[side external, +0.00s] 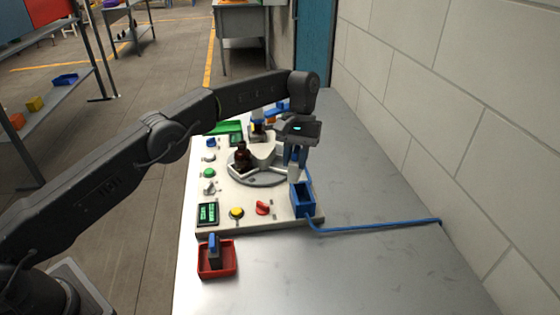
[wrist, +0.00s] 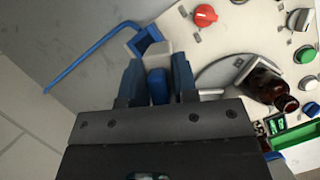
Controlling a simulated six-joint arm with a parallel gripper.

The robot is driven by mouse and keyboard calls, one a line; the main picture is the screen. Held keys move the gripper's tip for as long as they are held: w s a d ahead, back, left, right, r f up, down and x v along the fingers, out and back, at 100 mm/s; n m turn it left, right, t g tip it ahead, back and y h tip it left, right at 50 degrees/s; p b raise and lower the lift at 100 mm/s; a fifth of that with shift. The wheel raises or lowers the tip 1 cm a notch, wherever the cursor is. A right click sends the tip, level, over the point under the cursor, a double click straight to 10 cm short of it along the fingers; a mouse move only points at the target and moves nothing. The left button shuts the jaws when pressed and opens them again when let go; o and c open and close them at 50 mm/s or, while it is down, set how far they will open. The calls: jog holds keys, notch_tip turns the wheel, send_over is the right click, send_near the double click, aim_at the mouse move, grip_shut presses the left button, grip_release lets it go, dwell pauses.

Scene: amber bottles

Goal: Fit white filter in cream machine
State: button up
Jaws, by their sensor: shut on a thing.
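The cream machine (side external: 226,193) lies on the metal table and carries buttons, knobs and a round grey plate. My gripper (side external: 296,157) is above its near right part. It is shut on the blue handle (wrist: 158,90) of the white filter (wrist: 157,55), which also shows below the fingers in the side view (side external: 295,172). A blue open-topped holder (side external: 303,198) stands at the machine's right edge; it also shows in the wrist view (wrist: 143,40). The filter hangs just above or at the holder's opening; I cannot tell whether it has entered.
A red tray (side external: 230,270) holding a dark block with a blue handle (side external: 213,245) stands before the machine. A blue hose (side external: 375,226) runs right from the holder. The table's right side is clear beside the wall.

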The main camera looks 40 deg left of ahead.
jog(key=shift+w+d+f+n+t+h, duration=0.2)
jog(key=shift+d+f+n+h, duration=0.15)
jog(key=shift+f+n, duration=0.45)
jog(key=shift+w+d+f+n+t+h, duration=0.1)
jog(key=shift+d+f+n+t+h, duration=0.2)
jog(key=shift+f+n, duration=0.55)
jog(key=shift+w+d+f+n+t+h, duration=0.2)
jog(key=shift+d+f+n, duration=0.3)
jog(key=shift+n, duration=0.45)
jog(key=shift+a+f, duration=0.1)
jog(key=shift+f, duration=1.95)
dwell(0.5)
jog(key=o, duration=1)
jog(key=shift+s+f, duration=0.1)
jog(key=shift+f, duration=0.05)
jog(key=shift+o, duration=0.3)
jog(key=shift+o, duration=1.3)
notch_tip(320, 180, up, 6)
